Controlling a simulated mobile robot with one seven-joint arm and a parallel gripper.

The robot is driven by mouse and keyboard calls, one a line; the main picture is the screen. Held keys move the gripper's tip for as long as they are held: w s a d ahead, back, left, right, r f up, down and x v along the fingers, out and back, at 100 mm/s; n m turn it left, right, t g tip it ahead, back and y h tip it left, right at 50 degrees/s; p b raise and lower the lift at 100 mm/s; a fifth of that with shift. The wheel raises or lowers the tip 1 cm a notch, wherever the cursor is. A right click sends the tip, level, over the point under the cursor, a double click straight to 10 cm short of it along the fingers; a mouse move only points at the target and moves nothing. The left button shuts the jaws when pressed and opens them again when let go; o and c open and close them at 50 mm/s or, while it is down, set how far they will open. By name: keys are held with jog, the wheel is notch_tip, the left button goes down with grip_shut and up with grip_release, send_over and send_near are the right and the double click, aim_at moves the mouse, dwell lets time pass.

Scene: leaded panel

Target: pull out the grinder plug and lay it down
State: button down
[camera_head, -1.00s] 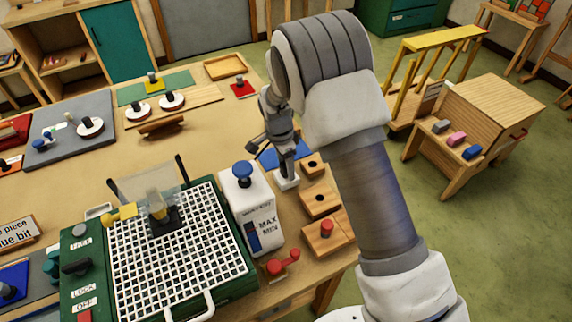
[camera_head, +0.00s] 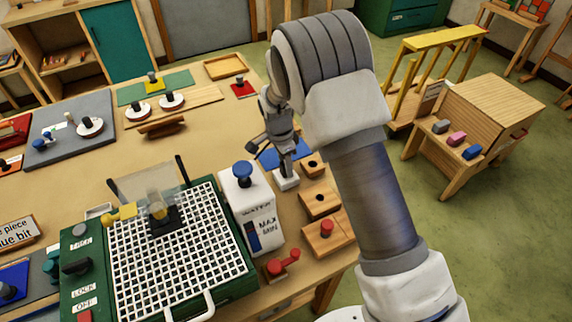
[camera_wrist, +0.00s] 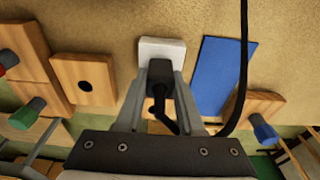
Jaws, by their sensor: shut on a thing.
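My gripper (camera_wrist: 157,108) is shut on a black plug (camera_wrist: 160,78) in the wrist view, with one finger on each side of it. The plug sits at the white socket block (camera_wrist: 162,48); I cannot tell how deep its pins are. Its short black lead bends down between the fingers. In the head view my gripper (camera_head: 284,152) points down at the white socket block (camera_head: 287,183), and the plug is hard to make out. A blue mat (camera_wrist: 224,72) lies flat just right of the socket in the wrist view, with bare room on it.
Wooden blocks with holes (camera_head: 320,203) stand close in front of the socket in the head view. The white water tank (camera_head: 263,210) and the grinder with its white grid (camera_head: 180,265) are to the left. A black cable (camera_wrist: 243,60) hangs across the mat's right side.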

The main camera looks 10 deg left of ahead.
jog(key=shift+r+p, duration=0.35)
jog(key=shift+r, duration=0.6)
dwell(0.8)
jog(key=shift+r, duration=0.55)
jog(key=shift+r, duration=0.1)
notch_tip(320, 180, up, 14)
jog(key=p, duration=0.4)
jog(key=s+d+f+n+b, duration=0.1)
jog(key=s+d+f+n, duration=0.15)
jog(key=d, duration=0.55)
jog(key=s+d+f+n+y+b, duration=0.15)
jog(key=d+f+n, duration=0.25)
jog(key=d, duration=0.4)
jog(key=s+d+f+n+b, duration=0.15)
jog(key=d+f+n, duration=0.25)
jog(key=d, duration=0.4)
jog(key=shift+t, duration=0.3)
jog(key=shift+s+d+r, duration=0.15)
jog(key=shift+r, duration=0.75)
jog(key=shift+s+d+r, duration=0.1)
jog(key=shift+s+r, duration=0.05)
jog(key=shift+r, duration=0.8)
jog(key=shift+s+d+r, duration=0.15)
jog(key=shift+r, duration=0.75)
